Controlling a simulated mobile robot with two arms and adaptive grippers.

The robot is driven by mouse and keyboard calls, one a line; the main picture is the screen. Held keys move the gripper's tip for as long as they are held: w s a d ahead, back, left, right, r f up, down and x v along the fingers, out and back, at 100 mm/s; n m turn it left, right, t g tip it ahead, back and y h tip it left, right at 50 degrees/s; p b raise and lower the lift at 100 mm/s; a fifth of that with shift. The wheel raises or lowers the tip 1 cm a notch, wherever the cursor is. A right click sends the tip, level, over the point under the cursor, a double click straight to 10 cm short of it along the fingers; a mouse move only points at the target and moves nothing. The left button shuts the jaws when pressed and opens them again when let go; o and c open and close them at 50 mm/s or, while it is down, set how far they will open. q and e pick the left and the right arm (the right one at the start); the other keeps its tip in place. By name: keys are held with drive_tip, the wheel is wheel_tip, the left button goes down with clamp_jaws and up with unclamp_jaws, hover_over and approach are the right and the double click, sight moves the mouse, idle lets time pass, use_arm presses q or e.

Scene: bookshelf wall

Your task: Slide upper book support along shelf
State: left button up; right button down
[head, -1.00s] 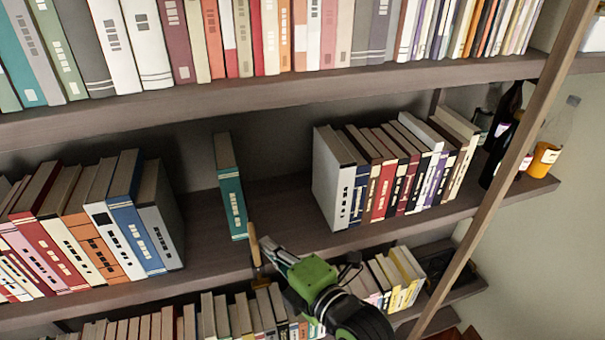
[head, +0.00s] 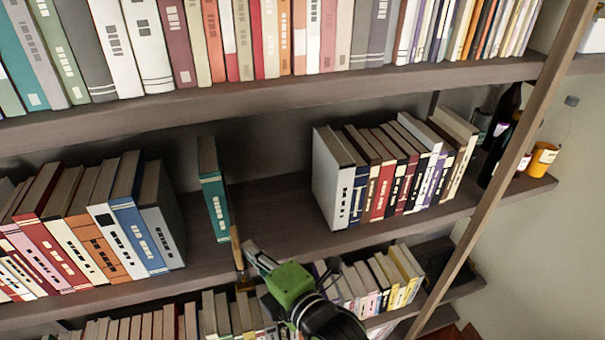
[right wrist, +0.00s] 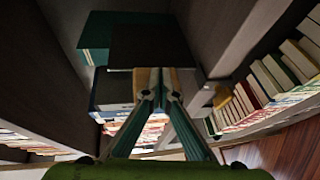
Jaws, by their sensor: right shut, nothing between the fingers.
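The upper book support shows as a thin upright wooden piece (head: 237,248) at the front edge of the middle shelf (head: 290,210). A teal book (head: 215,205) stands alone and upright just left of it, leaning slightly. My right gripper (head: 251,252) is at the right side of the wooden piece, its fingers shut and empty. In the right wrist view, the shut fingertips (right wrist: 160,82) meet close to a tan part of the support (right wrist: 182,82); I cannot tell whether they touch. A teal book shows beyond (right wrist: 95,40). My left gripper is not in view.
Left of the teal book is a gap, then a row of books ending in a grey one (head: 162,225). To the right, bare shelf runs to a white book (head: 335,180) and its row. A slanted wooden post (head: 500,170) and bottles stand at the far right.

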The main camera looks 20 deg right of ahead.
sight(238, 260)
drive_tip(key=shift+a+p, duration=0.35)
drive_tip(key=shift+a, duration=1.5)
drive_tip(key=shift+a, duration=0.4)
drive_tip(key=shift+d+p, duration=0.55)
drive_tip(key=shift+p, duration=0.05)
